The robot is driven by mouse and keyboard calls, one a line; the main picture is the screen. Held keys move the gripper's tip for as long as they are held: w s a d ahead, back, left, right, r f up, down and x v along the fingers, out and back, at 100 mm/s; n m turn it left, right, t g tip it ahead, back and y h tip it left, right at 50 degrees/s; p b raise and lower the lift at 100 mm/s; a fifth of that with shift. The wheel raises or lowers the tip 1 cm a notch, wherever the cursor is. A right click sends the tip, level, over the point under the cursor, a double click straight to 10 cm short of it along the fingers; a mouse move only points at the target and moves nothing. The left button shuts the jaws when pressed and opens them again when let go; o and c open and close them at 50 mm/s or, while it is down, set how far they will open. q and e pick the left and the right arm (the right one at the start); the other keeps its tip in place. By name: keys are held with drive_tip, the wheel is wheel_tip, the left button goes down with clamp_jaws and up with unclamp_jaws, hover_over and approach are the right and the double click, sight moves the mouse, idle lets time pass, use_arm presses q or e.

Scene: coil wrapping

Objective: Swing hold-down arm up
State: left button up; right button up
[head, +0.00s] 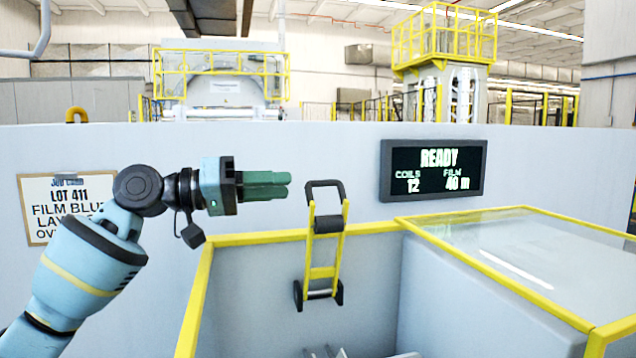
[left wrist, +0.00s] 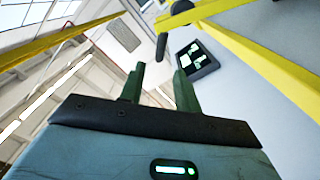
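The hold-down arm is a yellow ladder-like frame (head: 323,272) with a black handle (head: 324,185) at its top and black rollers at its foot. In the head view it stands nearly upright against the grey wall, leaning slightly. My left gripper (head: 289,185) is just left of the handle, level with it and pointing at it. In the left wrist view its two green fingers (left wrist: 160,69) are spread apart with nothing between them. A black bar, likely the handle (left wrist: 162,47), shows just beyond the fingertips, apart from them. My right gripper is not in view.
A yellow-edged bay (head: 250,238) lies below the arm, with a glass-topped cover (head: 530,250) on its right. A black READY display (head: 433,170) is on the wall; it also shows in the left wrist view (left wrist: 197,60). A job card (head: 50,207) hangs behind my left arm.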

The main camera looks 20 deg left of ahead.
sight(319, 184)
use_arm(q)
drive_tip(key=p+x, duration=0.1)
drive_tip(key=x, duration=0.5)
drive_tip(key=shift+w+d+r, duration=0.1)
drive_tip(key=shift+d+r, duration=0.05)
drive_tip(key=shift+d, duration=0.2)
drive_tip(key=shift+w+d, duration=0.35)
drive_tip(key=shift+d, duration=0.05)
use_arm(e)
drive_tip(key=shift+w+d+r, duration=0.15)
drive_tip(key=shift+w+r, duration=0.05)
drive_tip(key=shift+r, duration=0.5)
use_arm(q)
drive_tip(key=c, duration=0.7)
clamp_jaws()
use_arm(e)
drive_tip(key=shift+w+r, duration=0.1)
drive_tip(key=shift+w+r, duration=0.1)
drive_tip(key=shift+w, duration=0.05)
